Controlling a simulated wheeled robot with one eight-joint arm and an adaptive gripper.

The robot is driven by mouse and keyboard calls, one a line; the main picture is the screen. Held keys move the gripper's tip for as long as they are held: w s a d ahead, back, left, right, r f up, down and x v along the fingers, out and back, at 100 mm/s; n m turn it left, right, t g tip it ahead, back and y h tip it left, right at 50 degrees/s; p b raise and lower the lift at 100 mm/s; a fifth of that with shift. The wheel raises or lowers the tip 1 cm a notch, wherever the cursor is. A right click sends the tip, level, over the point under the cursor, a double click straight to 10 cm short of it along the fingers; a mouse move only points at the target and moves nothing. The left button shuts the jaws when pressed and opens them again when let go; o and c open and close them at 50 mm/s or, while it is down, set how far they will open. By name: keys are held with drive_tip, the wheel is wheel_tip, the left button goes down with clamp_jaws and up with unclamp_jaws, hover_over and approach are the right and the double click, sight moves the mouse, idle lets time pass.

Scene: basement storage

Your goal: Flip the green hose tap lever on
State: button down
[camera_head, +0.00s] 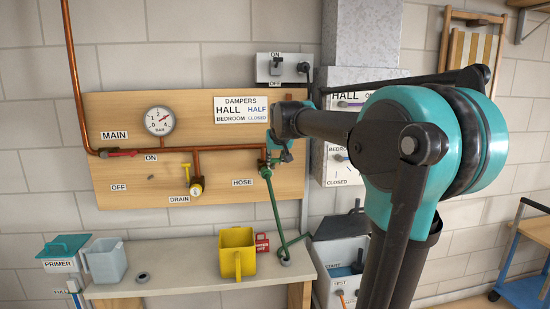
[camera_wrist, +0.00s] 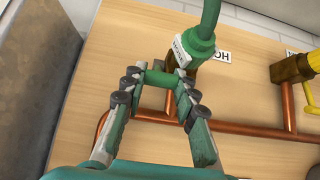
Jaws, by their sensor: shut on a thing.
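The green hose tap is on the wooden board (camera_head: 110,170), right of the HOSE label (camera_head: 242,182). In the wrist view its green lever (camera_wrist: 160,78) is a short bar lying across between my fingertips. My gripper (camera_head: 280,148) is at the tap in the head view, and is shut on the lever, one finger at each side of it. The green hose fitting (camera_wrist: 195,45) is just beyond the lever in the wrist view. In the head view my gripper and arm cover most of the lever, so its on or off position is unclear.
A green hose (camera_head: 275,212) hangs below the tap. To the left are the yellow drain tap (camera_head: 196,187), the red main lever (camera_head: 120,153) and a gauge (camera_head: 160,120). A bench (camera_head: 190,268) below holds a yellow container (camera_head: 237,250). A grey duct (camera_head: 362,35) stands right.

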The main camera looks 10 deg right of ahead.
drive_tip(key=shift+f+t, duration=0.1)
drive_tip(key=shift+t, duration=0.5)
drive_tip(key=c, duration=1.2)
unclamp_jaws()
drive_tip(key=shift+s, duration=0.1)
drive_tip(key=shift+o, duration=0.2)
drive_tip(key=v, duration=1.2)
drive_tip(key=shift+c, duration=0.5)
